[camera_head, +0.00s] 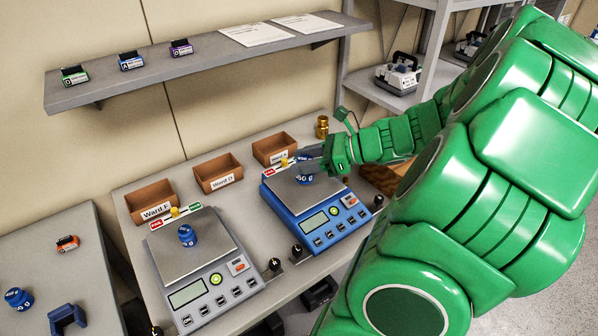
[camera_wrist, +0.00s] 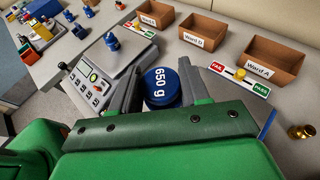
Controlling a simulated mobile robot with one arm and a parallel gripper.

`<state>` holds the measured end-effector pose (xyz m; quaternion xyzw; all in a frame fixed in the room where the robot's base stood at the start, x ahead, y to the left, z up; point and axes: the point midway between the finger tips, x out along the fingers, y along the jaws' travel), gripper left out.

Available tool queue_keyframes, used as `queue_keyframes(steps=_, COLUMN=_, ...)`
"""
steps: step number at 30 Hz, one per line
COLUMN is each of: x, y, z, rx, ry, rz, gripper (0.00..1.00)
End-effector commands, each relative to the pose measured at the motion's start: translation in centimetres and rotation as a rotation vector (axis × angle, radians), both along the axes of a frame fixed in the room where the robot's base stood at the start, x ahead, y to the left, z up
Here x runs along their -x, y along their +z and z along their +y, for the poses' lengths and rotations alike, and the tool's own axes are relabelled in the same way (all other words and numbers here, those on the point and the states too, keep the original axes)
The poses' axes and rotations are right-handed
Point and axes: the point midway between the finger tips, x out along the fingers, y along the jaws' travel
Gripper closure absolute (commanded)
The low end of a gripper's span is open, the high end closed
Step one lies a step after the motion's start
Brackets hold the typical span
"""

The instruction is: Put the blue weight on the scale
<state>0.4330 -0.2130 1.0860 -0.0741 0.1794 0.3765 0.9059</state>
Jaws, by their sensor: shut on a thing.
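A further blue weight (camera_head: 18,298) stands on the left table.
Brown bins marked Ward F (camera_head: 150,199), Ward D (camera_head: 217,174) and Ward A (camera_head: 273,149) line the back. A brass weight (camera_head: 322,127) stands at the right rear. A PASS/FAIL slider (camera_wrist: 240,78) sits behind the blue scale. A shelf (camera_head: 200,62) hangs above.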

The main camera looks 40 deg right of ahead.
Motion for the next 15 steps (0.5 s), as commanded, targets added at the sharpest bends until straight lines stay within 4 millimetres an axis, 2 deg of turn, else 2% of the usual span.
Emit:
queue_keyframes(steps=7, x=-2.7, y=-1.3, z=-1.3, rx=0.001, ry=0.0, rz=-0.001, gripper=1.0)
queue_keyframes(steps=15, x=-4.5, y=-3.9, z=-2.3, rx=0.0, ry=-0.001, rz=0.001, gripper=1.0)
